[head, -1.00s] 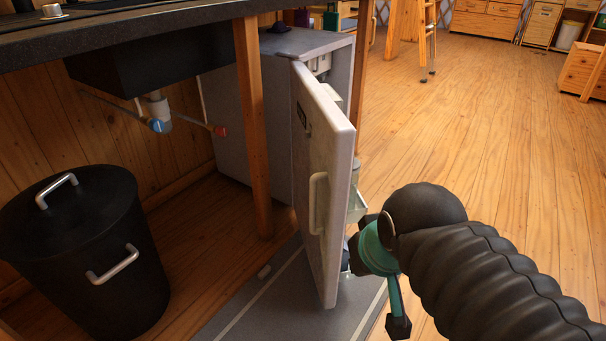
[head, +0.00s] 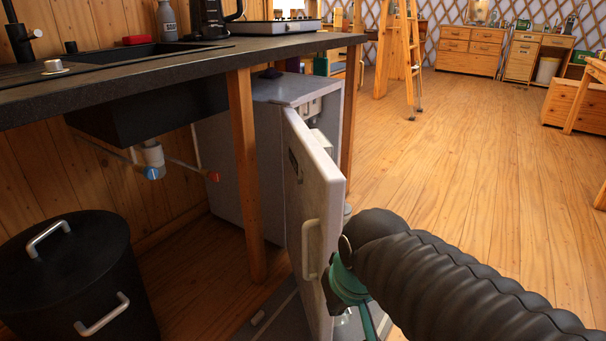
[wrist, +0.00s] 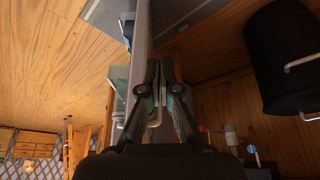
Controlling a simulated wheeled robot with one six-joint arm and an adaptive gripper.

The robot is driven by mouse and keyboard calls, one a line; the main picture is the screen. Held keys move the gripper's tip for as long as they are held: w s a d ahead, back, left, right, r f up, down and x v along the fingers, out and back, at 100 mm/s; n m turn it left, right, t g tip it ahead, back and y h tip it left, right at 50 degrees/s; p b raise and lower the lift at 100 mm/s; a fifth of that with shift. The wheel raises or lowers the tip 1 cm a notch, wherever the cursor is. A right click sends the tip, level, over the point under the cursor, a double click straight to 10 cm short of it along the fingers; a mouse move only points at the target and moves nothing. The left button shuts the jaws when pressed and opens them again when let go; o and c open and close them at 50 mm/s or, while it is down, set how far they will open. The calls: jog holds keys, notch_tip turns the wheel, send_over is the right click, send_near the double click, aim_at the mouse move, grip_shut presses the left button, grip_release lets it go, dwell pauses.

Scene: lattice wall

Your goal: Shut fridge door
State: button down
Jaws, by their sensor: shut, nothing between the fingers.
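The grey fridge (head: 225,150) stands under the counter. Its door (head: 312,190) stands open, swung out toward me, with a pale upright handle (head: 307,250) on its outer face. My gripper is at the lower right of the door in the head view, by its free edge; its fingertips are hard to make out there. In the wrist view my gripper (wrist: 161,72) is shut and empty, its fingers close beside the door (wrist: 142,35), which shows edge-on. I cannot tell whether they touch it.
A wooden post (head: 245,170) holds up the dark counter (head: 130,80) in front of the fridge. A black bin (head: 75,275) stands at the lower left. A sink with pipes hangs under the counter. The wooden floor (head: 450,160) to the right is clear.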

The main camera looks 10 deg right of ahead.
jog(key=w+a+r+m+g+h+p, duration=0.1)
jog(key=w+a+r+m+p, duration=0.2)
jog(key=w, duration=0.5)
jog(key=w+a+r+m+g+h+p, duration=0.1)
jog(key=w+a+r+p, duration=0.15)
jog(key=w+r, duration=0.4)
jog(key=w+a+r+m+g+h+p, duration=0.1)
jog(key=w+a+r+p, duration=0.15)
jog(key=w, duration=0.75)
jog(key=w+r+m+h, duration=0.2)
jog(key=w+r+m, duration=0.1)
jog(key=r+m, duration=0.65)
jog(key=m+g+b, duration=0.1)
jog(key=m+b, duration=0.1)
jog(key=m, duration=0.2)
send_over(314, 187)
jog(key=a, duration=0.2)
jog(key=shift+s+f, duration=0.15)
jog(key=shift+f, duration=4.95)
